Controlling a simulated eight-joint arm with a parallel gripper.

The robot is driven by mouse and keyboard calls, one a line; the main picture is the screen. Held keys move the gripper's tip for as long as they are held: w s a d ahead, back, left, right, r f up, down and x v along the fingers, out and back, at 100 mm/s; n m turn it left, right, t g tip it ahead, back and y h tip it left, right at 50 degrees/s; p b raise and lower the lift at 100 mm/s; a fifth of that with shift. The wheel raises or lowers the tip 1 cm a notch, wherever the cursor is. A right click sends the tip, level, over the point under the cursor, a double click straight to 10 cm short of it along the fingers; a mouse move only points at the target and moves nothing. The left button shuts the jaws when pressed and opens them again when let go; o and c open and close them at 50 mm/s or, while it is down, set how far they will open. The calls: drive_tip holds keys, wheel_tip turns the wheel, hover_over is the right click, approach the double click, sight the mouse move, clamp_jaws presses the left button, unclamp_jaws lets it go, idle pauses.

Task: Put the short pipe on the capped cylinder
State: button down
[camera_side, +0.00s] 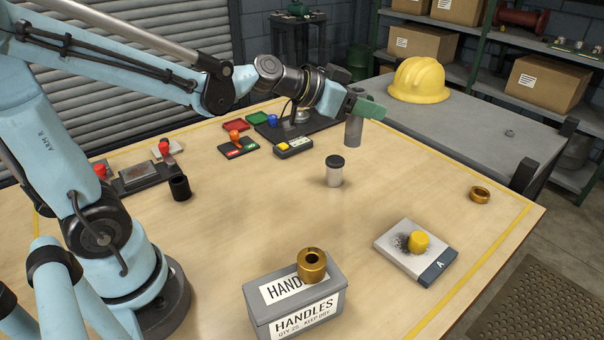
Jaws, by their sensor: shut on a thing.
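My gripper (360,108), with green fingers, is at the back right of the wooden table. It is shut on a grey cylindrical piece (353,133), which looks like the short pipe and hangs upright below the fingers. Its top is hidden by the fingers, and I cannot tell whether its lower end is clear of the table. The capped cylinder (334,174), pale grey with a black cap, stands upright near the table's middle. It is nearer the camera and slightly left of the held piece, apart from it.
A black cup (179,188) and several switch boxes stand at the left and back. A grey handles box (295,303) bears a brass collar (312,265). A block with a yellow knob (418,241) and a brass ring (480,195) lie right. Table around the capped cylinder is clear.

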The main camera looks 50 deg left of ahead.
drive_tip(key=shift+w+a+f, duration=0.65)
drive_tip(key=shift+a+f, duration=0.7)
drive_tip(key=shift+f, duration=0.2)
drive_tip(key=shift+w+a+f, duration=0.6)
drive_tip(key=shift+a+f, duration=0.75)
drive_tip(key=shift+f, duration=0.25)
drive_tip(key=shift+w+a+f, duration=0.65)
drive_tip(key=shift+a+f, duration=0.7)
drive_tip(key=shift+f, duration=0.2)
drive_tip(key=shift+f, duration=0.1)
drive_tip(key=c, duration=0.7)
unclamp_jaws()
drive_tip(key=shift+o, duration=0.2)
